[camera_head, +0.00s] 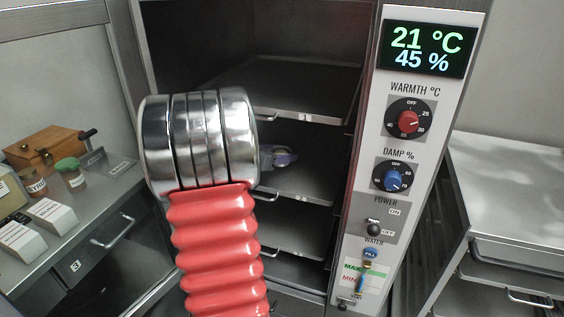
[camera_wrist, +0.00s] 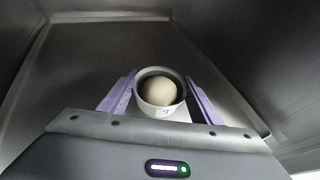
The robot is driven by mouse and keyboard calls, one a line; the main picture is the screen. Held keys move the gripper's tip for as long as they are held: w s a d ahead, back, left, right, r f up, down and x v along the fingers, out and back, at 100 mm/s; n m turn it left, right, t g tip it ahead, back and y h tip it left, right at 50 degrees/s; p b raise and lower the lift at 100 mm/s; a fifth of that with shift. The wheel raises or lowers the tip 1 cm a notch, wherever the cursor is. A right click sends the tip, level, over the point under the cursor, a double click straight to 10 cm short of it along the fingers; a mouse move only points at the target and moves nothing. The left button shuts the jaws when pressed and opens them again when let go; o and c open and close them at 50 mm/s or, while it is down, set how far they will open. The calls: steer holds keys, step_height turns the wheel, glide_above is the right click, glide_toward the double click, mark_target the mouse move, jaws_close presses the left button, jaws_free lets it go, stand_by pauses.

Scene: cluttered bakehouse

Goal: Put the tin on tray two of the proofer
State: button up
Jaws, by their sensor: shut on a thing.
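A small round pale-grey tin (camera_wrist: 158,112) with a smooth cream dough ball (camera_wrist: 160,91) in it sits between the purple fingers of my gripper (camera_wrist: 160,80) in the wrist view. The gripper is shut on the tin, which looks upright. In the head view, my gripper (camera_head: 282,157) is inside the proofer, between the tray marked 1 (camera_head: 300,84) and the tray below it (camera_head: 305,180). My arm hides part of this spot. I cannot tell whether the tin touches the lower tray.
Another tray (camera_head: 300,238) lies lower in the proofer. Its control panel (camera_head: 372,215) stands to the right of the opening and reads 21 °C and 45 %. A counter with a wooden box (camera_head: 45,150), jars and cartons is on the left. A grey worktop (camera_head: 510,180) is on the right.

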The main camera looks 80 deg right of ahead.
steer(key=shift+s+d, duration=0.25)
steer(key=shift+d, duration=0.2)
steer(key=shift+f, duration=1.8)
steer(key=o, duration=1.1)
steer(key=shift+c, duration=0.2)
steer(key=shift+w+a+r, duration=0.3)
steer(key=shift+a, duration=0.2)
steer(key=v, duration=1.1)
steer(key=shift+f, duration=0.1)
steer(key=shift+w, duration=0.1)
